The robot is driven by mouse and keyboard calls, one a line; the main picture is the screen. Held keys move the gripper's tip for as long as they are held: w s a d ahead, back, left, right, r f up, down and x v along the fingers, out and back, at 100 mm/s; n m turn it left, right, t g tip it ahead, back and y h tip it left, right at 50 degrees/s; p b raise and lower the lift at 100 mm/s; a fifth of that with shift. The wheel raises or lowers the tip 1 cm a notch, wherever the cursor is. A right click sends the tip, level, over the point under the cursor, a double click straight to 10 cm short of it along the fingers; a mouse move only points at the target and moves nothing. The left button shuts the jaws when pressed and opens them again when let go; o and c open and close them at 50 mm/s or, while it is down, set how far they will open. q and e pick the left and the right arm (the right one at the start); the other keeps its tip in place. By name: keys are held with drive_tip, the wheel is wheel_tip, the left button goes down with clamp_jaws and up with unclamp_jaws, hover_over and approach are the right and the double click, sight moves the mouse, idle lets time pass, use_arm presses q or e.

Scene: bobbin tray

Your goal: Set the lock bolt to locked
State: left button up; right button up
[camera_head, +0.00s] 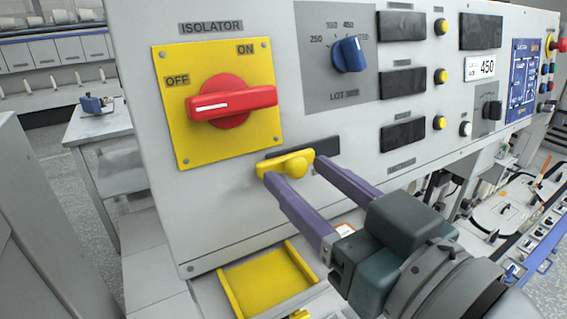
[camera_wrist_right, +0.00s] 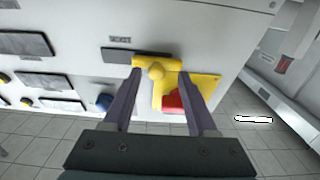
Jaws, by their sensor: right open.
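In the right wrist view the knob (camera_wrist_right: 156,71) lies between the open fingers (camera_wrist_right: 160,74); I cannot tell whether either finger touches the bolt. The dark slot (camera_wrist_right: 115,56) extends to the left there. My left gripper is not in view.
The red isolator handle (camera_head: 232,102) on its yellow plate (camera_head: 180,130) is just above the bolt, its white mark at the left end. A blue selector knob (camera_head: 350,54) is up right. A yellow tray (camera_head: 228,290) lies below the panel.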

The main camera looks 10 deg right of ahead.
drive_tip(key=b+v, duration=0.1)
drive_tip(key=v, duration=0.8)
drive_tip(key=shift+s, duration=0.2)
